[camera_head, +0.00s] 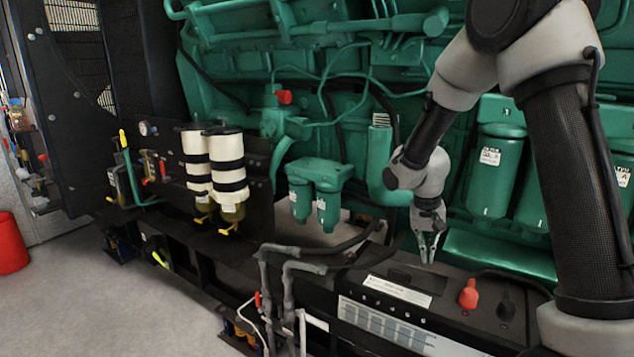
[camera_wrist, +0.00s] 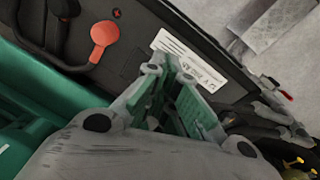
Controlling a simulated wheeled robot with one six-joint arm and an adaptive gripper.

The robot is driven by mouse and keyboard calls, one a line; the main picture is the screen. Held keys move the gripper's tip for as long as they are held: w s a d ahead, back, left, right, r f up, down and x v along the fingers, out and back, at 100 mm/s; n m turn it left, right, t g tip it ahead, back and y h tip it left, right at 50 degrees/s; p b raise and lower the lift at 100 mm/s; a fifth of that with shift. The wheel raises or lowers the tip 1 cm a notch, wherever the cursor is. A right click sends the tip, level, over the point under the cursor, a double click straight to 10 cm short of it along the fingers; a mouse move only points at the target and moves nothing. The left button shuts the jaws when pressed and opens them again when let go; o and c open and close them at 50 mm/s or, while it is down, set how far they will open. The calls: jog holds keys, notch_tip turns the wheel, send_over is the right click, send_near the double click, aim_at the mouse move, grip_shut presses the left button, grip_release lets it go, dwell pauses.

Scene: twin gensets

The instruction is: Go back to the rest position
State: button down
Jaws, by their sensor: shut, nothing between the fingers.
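My gripper (camera_head: 428,248) hangs from my arm in front of the green engine, with its fingers pointing down. It is above the black battery box (camera_head: 450,303) with the white label (camera_head: 398,291), apart from it as far as I can tell. In the wrist view my gripper's fingers (camera_wrist: 176,75) come together near the white label (camera_wrist: 195,60), with nothing held between them. The red terminal cap (camera_head: 468,294) on the box stands to the right of my gripper; it also shows in the wrist view (camera_wrist: 103,37).
The green engine (camera_head: 320,130) fills the back. Two small green filters (camera_head: 315,185) and a green pipe (camera_head: 383,165) are left of my gripper. Grey pipes (camera_head: 285,285) rise in front. A red bin (camera_head: 10,245) stands far left; the grey floor (camera_head: 110,300) is open there.

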jog(key=s+d+r+n+t+y, duration=0.1)
jog(key=s+d+r+t, duration=0.1)
jog(key=s+r, duration=0.8)
jog(key=s+d+r+n+t, duration=0.2)
jog(key=s+r, duration=0.9)
jog(key=s, duration=0.6)
jog(key=shift+d+y, duration=0.4)
jog(key=shift+d, duration=0.25)
